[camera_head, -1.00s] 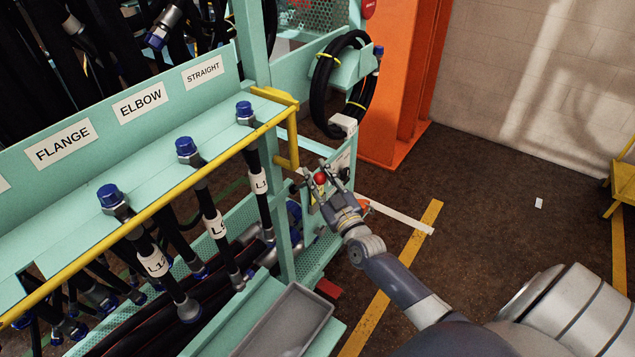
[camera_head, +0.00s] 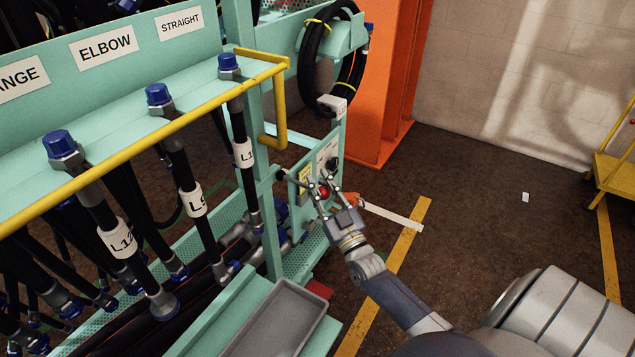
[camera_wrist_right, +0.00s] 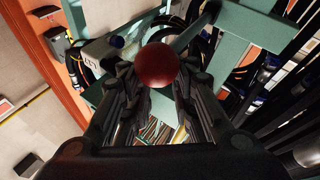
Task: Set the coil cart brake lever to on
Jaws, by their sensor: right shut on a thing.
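The brake lever shows as a red ball knob (camera_head: 324,191) in front of the control panel (camera_head: 333,150) at the end of the green coil cart. My right gripper (camera_head: 318,190) reaches it from the front right and is shut on the lever's knob end. In the right wrist view the red ball (camera_wrist_right: 157,65) sits large between and beyond the dark fingers (camera_wrist_right: 160,100). The lever's shaft is mostly hidden by the fingers and ball. A yellow label (camera_head: 305,187) shows on the panel beside the fingers. My left gripper is not in view.
A yellow rail (camera_head: 281,115) sticks out above and left of my right gripper. A black hose coil (camera_head: 325,60) hangs above the panel. A grey tray (camera_head: 275,320) is below. An orange column (camera_head: 385,80) stands behind.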

